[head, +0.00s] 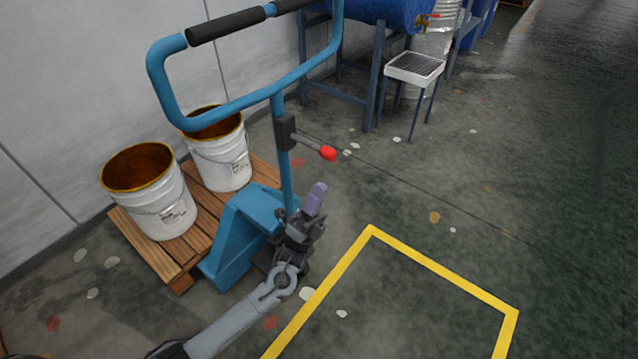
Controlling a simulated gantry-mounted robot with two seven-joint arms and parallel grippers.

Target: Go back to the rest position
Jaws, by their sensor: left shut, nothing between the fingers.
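My left gripper (315,199) shows in the middle of the head view, at the end of my arm coming in from the lower left. Its fingers are shut with nothing between them. It stands in front of the blue pallet jack (238,236), just right of its body in the picture; I cannot tell whether they touch. The jack's handle has a dark grip (227,25) and a lever with a red knob (328,153), above the gripper in the picture. My right gripper is out of view.
Two white buckets (163,213) (222,168) stand on a wooden pallet (150,247) by the wall. A yellow floor outline (440,268) lies lower right. A small stand with a grated tray (414,67) and a blue drum (375,10) on a frame are behind. The floor at right is clear.

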